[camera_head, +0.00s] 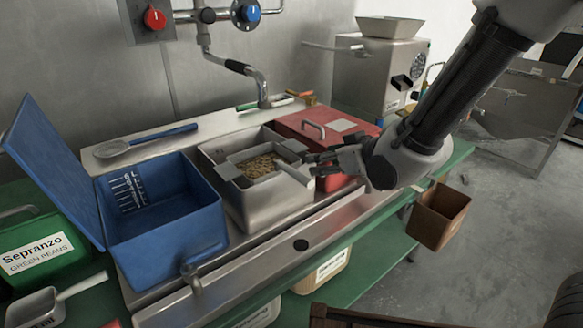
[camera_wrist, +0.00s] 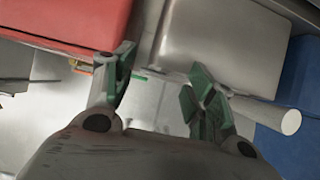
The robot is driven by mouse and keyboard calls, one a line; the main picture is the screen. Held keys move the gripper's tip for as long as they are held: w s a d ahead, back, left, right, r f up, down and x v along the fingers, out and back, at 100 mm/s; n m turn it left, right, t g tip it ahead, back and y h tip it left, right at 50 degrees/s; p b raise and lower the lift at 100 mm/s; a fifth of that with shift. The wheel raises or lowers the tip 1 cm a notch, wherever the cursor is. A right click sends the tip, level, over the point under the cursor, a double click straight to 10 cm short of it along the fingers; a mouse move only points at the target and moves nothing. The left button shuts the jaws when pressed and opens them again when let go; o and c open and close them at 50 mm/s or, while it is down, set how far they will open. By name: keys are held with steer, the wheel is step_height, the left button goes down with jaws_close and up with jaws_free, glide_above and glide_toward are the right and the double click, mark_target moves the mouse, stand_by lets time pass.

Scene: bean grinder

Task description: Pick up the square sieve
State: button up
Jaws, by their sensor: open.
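The square sieve (camera_head: 229,171) is a metal sieve holding brown beans (camera_head: 260,166). It rests in the top of a steel bin (camera_head: 270,207), with flat tabs at its sides. Its pale handle (camera_head: 298,174) points right and toward the front in the head view. My gripper (camera_head: 314,163) is just right of the handle end, near the red box. In the wrist view my gripper (camera_wrist: 160,75) is open with nothing between the fingers. A pale cylinder, apparently the handle (camera_wrist: 272,114), lies beside and partly behind the right finger, outside the gap.
A blue bin (camera_head: 165,240) with its lid raised stands left of the steel bin. A red lidded box (camera_head: 300,125) stands right and behind. A metal scoop with a blue handle (camera_head: 165,134) lies on the back ledge.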

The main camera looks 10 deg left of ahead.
mark_target(294, 145)
steer(key=shift+t+y, duration=0.5)
steer(key=shift+y, duration=0.1)
steer(key=w+a, duration=0.2)
steer(key=a, duration=0.1)
steer(key=w+a+f, duration=0.1)
steer(key=w+a, duration=0.5)
steer(key=shift+w+a+f, duration=0.1)
steer(key=shift+a+f, duration=0.15)
steer(key=shift+f, duration=0.15)
steer(key=shift+r, duration=0.1)
steer(key=c, duration=1)
